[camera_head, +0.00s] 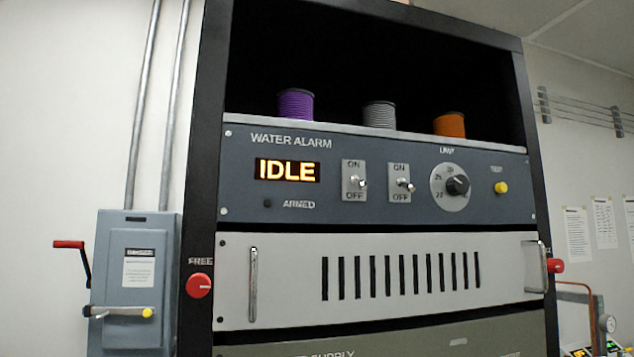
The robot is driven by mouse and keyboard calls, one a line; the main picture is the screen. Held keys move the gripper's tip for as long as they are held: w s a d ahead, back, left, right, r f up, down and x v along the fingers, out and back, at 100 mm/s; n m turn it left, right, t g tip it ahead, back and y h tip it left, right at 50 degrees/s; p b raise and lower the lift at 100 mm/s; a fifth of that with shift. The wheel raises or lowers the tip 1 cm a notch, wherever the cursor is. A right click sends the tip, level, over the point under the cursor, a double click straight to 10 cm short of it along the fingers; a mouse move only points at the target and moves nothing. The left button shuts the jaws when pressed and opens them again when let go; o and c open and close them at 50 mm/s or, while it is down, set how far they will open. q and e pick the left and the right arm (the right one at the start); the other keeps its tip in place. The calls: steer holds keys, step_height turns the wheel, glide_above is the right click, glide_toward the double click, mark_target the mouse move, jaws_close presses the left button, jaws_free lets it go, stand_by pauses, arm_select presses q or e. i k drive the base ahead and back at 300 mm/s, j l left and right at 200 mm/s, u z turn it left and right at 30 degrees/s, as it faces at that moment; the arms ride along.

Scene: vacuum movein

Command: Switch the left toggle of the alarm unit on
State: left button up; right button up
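The alarm unit (390,211) is a dark grey panel labelled WATER ALARM, mounted in a black rack. Its display (287,171) reads IDLE in amber, and the small ARMED lamp (267,203) below it looks dark. The left toggle (359,183) is a small metal lever on a light plate marked ON above and OFF below. Its tip sits slightly below its base, and it seems to lean toward OFF. The right toggle (407,186) beside it looks alike and leans the same way. Neither of my grippers is in view.
Right of the toggles are a LIMIT dial (457,185) and a yellow TEST button (501,188). Purple, grey and orange spools (449,124) stand on top. A red FREE knob (199,286) and a grey wall box (137,280) with protruding handles are at left.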

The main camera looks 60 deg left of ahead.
mark_target(362, 185)
steer(key=u, duration=1.6)
steer(key=k+j, duration=0.15)
steer(key=j, duration=0.15)
